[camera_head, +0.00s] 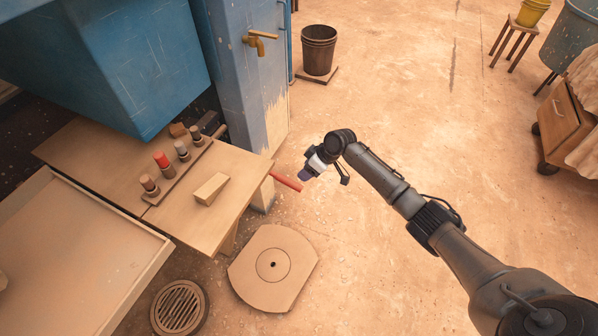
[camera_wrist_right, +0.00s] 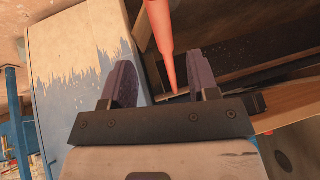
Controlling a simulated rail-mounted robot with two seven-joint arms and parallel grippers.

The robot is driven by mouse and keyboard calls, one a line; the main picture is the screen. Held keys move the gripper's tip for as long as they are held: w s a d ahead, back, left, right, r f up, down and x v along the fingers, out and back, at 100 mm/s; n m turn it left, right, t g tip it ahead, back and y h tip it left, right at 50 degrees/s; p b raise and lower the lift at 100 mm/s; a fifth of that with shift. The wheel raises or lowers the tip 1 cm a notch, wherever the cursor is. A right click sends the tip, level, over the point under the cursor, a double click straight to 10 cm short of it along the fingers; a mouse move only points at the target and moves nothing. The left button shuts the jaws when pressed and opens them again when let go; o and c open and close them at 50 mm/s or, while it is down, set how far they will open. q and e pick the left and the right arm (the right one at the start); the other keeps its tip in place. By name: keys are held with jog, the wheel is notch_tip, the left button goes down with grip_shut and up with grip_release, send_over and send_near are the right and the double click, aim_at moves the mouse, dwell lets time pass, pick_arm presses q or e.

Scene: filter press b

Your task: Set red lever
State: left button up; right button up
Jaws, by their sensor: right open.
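The red lever (camera_head: 286,181) sticks out past the right edge of the wooden bench top, slanting down to the right. My right gripper (camera_head: 303,175) is just beyond its free end, at the end of the arm coming in from the lower right. In the right wrist view the red lever (camera_wrist_right: 162,35) comes down from the top edge between the two spread fingers of my right gripper (camera_wrist_right: 163,82). Neither finger visibly touches it. The right gripper is open and holds nothing. My left gripper is not in view.
The bench top (camera_head: 237,166) carries a rack of several bottles (camera_head: 173,164), one red, and a wooden wedge block (camera_head: 211,188). A blue cabinet (camera_head: 252,90) stands behind. A round floor cover (camera_head: 290,285) and a drain grate (camera_head: 180,308) lie below. The floor at right is mostly clear.

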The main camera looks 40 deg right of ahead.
jog(key=p+v, duration=0.1)
jog(key=v, duration=0.2)
jog(key=shift+s+d+r, duration=0.15)
jog(key=shift+r, duration=0.05)
dwell(0.3)
